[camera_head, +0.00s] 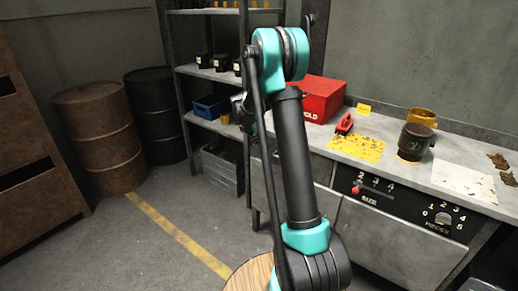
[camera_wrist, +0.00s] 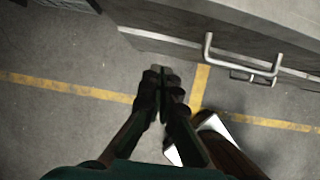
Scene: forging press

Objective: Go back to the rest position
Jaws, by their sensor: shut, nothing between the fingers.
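My gripper (camera_wrist: 161,78) is shut and empty in the wrist view. Its two dark fingers meet at the tips and point down over the grey floor (camera_wrist: 70,55). In the head view my arm is raised in the middle of the picture, in front of the shelf and the workbench. The gripper cannot be made out clearly there.
The workbench (camera_head: 390,157) holds a red box (camera_head: 322,98), a red tool (camera_head: 344,123) and a dark cup-like part (camera_head: 414,141). Metal shelves (camera_head: 213,73) and two barrels (camera_head: 100,135) (camera_head: 152,107) stand left. A metal handle (camera_wrist: 240,66) is close to the gripper.

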